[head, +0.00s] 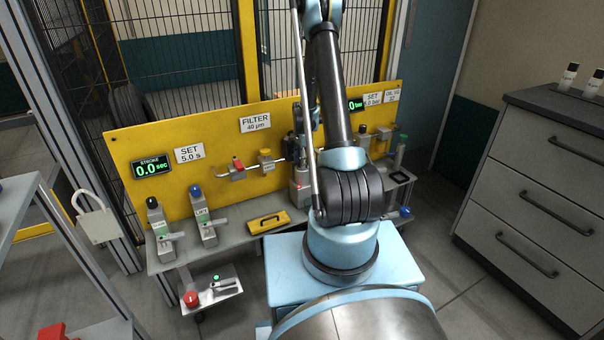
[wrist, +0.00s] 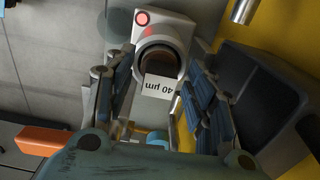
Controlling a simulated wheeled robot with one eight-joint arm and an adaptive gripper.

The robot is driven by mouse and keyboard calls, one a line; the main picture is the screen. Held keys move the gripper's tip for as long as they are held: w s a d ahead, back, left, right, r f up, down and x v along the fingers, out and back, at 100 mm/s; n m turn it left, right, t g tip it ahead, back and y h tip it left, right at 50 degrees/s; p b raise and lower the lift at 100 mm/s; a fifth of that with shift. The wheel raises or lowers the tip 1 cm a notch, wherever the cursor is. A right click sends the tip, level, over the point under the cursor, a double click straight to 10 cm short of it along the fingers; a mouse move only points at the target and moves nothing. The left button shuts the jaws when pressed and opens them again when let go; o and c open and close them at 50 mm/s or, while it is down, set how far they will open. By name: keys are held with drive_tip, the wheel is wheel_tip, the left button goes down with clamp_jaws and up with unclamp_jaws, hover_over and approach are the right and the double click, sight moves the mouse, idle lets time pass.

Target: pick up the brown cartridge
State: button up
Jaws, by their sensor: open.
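In the wrist view, the brown cartridge (wrist: 156,64) shows as a dark brown round shape in the ring of a grey-white housing (wrist: 174,30) with a red light. I cannot tell whether either finger touches the cartridge. In the head view my arm hides most of this spot, and I cannot make out the cartridge there.
In the wrist view, a black box-like part (wrist: 262,88) lies close beside the right finger. A drawer cabinet (head: 540,190) stands at right.

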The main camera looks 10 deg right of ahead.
clamp_jaws()
